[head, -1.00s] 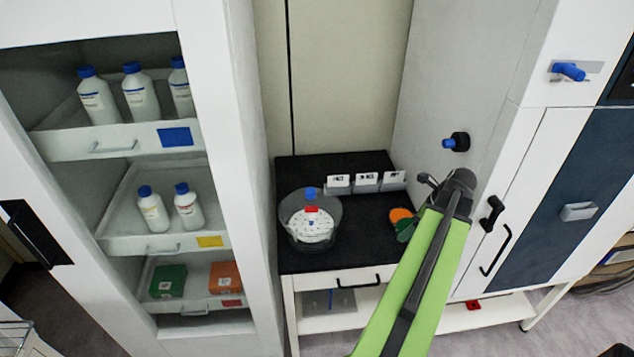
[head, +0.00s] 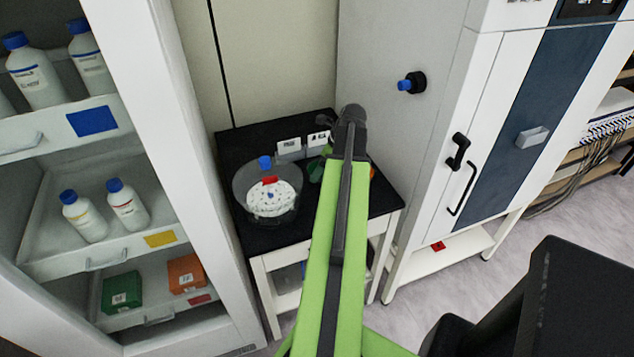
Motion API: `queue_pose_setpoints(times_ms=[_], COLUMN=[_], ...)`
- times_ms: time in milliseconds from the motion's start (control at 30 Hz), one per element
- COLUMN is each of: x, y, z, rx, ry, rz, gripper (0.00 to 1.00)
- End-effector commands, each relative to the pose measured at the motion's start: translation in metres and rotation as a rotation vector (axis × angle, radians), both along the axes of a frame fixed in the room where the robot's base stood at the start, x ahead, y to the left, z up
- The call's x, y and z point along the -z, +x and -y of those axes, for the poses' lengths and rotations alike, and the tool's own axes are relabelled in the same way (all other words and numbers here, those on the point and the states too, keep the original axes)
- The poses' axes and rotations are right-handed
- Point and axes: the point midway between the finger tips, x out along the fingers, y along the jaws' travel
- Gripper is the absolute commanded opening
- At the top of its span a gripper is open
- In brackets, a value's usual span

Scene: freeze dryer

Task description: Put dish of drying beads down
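My gripper (head: 340,118) is at the far end of my green arm, over the back right of the black bench top (head: 235,150). Its fingers are mostly hidden by my wrist, so I cannot tell if it is open or shut. A green round piece (head: 315,171) shows left of my arm and an orange one (head: 373,171) right of it, both partly hidden. I cannot tell which is the dish of drying beads, or whether either is held. A clear glass bowl (head: 240,188) with a white perforated plate (head: 270,201) stands on the bench left of my arm.
Small white labelled holders (head: 289,149) stand at the back of the bench. An open cabinet with bottles (head: 127,205) and boxes is on the left. A tall white unit with a black-and-blue knob (head: 412,83) and door handles (head: 460,150) is on the right.

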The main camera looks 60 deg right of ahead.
Motion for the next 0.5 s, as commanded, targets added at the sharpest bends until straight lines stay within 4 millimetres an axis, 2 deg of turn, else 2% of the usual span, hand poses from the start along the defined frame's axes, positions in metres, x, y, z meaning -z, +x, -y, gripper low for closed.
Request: queue_pose_setpoints(times_ms=[33, 100, 267, 500], x=[0.006, 0.007, 0.009, 0.049], y=[0.007, 0.011, 0.012, 0.012], z=[0.001, 0.0, 0.0, -0.001], rx=[-0.002, -0.002, -0.002, -0.003], ry=[0.0, 0.0, 0.0, 0.0], rz=[0.0, 0.0, 0.0, 0.001], gripper=[0.33, 0.33, 0.33, 0.33])
